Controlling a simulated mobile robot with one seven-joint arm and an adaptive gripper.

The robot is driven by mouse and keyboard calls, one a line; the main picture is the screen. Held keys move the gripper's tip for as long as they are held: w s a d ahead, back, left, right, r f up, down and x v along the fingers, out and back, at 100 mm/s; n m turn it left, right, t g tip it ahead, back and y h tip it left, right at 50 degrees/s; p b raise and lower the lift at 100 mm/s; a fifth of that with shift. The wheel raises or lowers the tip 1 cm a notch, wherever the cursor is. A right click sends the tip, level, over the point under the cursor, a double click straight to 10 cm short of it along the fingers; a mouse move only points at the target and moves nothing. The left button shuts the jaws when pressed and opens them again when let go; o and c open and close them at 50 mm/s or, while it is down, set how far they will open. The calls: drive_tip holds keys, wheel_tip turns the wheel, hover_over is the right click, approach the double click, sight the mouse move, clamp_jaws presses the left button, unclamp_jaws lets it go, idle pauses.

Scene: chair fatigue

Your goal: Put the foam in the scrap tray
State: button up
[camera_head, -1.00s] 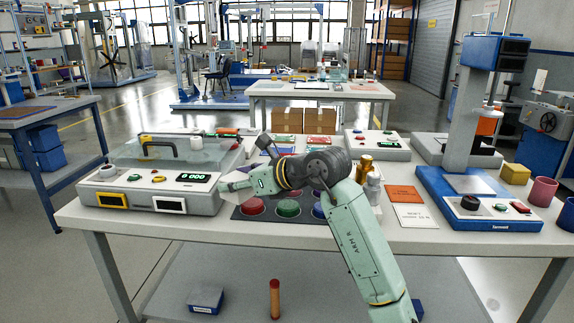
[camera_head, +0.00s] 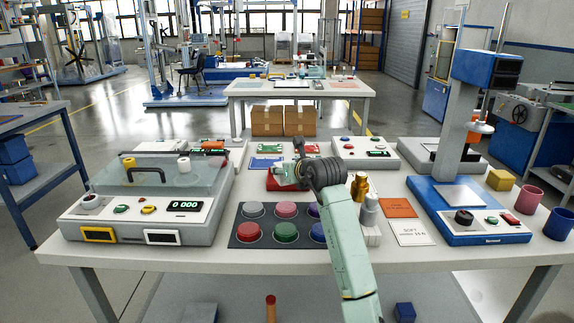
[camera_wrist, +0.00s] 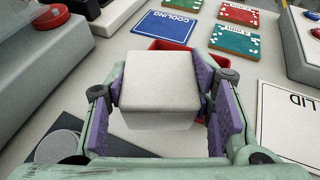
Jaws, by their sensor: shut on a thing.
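My gripper (camera_wrist: 160,92) is shut on a pale grey foam block (camera_wrist: 160,82), with a purple-padded finger on each side of it. In the head view my gripper (camera_head: 286,174) is over the back middle of the table, and the foam is mostly hidden there. The red scrap tray (camera_head: 279,185) lies under and around my gripper in that view. In the wrist view the tray's red rim (camera_wrist: 160,43) shows just beyond the block, which covers much of it. The block appears held above table level; its exact height over the tray I cannot tell.
Left of the arm stands a grey machine with a clear cover (camera_head: 150,205). A dark mat with coloured discs (camera_head: 252,241) lies in front. Bottles (camera_head: 370,212) stand close right of my arm. Coloured cards (camera_wrist: 163,28) lie behind the tray.

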drive_tip(key=w, duration=0.2)
drive_tip(key=w+p, duration=0.1)
drive_tip(key=w, duration=0.2)
drive_tip(key=w+p, duration=0.1)
drive_tip(key=w, duration=0.2)
drive_tip(key=shift+d+f, duration=0.15)
drive_tip(key=shift+f, duration=0.25)
drive_tip(key=shift+s+f+p, duration=0.1)
drive_tip(key=shift+f+p, duration=0.65)
drive_tip(key=shift+f, duration=0.95)
drive_tip(key=shift+f, duration=0.2)
drive_tip(key=o, duration=1.1)
drive_tip(key=shift+o, duration=0.2)
